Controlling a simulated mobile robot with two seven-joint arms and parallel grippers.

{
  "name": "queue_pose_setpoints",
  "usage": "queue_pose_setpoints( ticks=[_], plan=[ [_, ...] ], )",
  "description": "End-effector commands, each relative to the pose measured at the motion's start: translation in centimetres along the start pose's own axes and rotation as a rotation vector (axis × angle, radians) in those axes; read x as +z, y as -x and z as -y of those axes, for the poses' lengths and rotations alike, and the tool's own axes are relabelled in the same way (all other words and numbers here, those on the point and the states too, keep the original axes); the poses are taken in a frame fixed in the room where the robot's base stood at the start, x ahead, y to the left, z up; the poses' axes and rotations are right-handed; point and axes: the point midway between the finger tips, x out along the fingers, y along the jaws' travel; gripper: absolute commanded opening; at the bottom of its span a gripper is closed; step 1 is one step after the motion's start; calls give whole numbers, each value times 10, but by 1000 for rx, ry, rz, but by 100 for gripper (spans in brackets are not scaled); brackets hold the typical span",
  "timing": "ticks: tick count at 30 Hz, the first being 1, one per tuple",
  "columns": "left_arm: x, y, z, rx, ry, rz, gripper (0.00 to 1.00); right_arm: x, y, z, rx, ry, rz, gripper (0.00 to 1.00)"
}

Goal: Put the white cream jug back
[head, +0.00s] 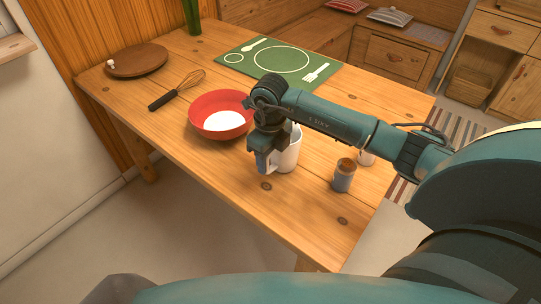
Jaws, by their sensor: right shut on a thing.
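The white cream jug (289,154) is near the front middle of the wooden table (222,163), just right of and in front of a red bowl. My right gripper (265,162) comes down from above at the jug's left side and is shut on it, near its handle. The gripper and wrist hide the jug's upper left part. I cannot tell whether its base touches the table. My left gripper is not in view.
The red bowl (205,104) with white contents sits close to the gripper. A whisk (178,89), round board (137,60) and green mat (248,67) lie farther back.

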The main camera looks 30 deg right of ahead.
Motion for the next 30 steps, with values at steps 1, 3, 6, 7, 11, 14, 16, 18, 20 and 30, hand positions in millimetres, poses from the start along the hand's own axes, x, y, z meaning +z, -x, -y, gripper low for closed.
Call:
queue_pose_setpoints(
  ticks=[1, 3, 6, 7, 11, 14, 16, 18, 20, 30],
  plan=[
    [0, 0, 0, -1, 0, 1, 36, 0, 0, 0, -1, 0, 1, 14],
    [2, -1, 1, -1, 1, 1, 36, 0, -2, 0, -1, -1, 1, 14],
    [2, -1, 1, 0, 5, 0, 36, 0, -3, 0, 0, -1, -1, 54],
    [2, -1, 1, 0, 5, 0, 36, 0, -3, 0, 0, -1, -1, 57],
    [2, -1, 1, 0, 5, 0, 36, 0, -2, 0, 0, -1, -1, 67],
    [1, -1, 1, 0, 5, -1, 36, 0, -2, 0, 0, -1, -1, 72],
    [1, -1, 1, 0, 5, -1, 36, 0, -2, 0, 0, -1, -1, 72],
    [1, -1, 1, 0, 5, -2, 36, 0, -2, 0, 0, -1, -1, 72],
    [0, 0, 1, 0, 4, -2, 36, 0, -1, 0, 0, -1, -1, 72],
    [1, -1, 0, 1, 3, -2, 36, 1, 49, 1, -2, 0, 4, 72]
  ],
)
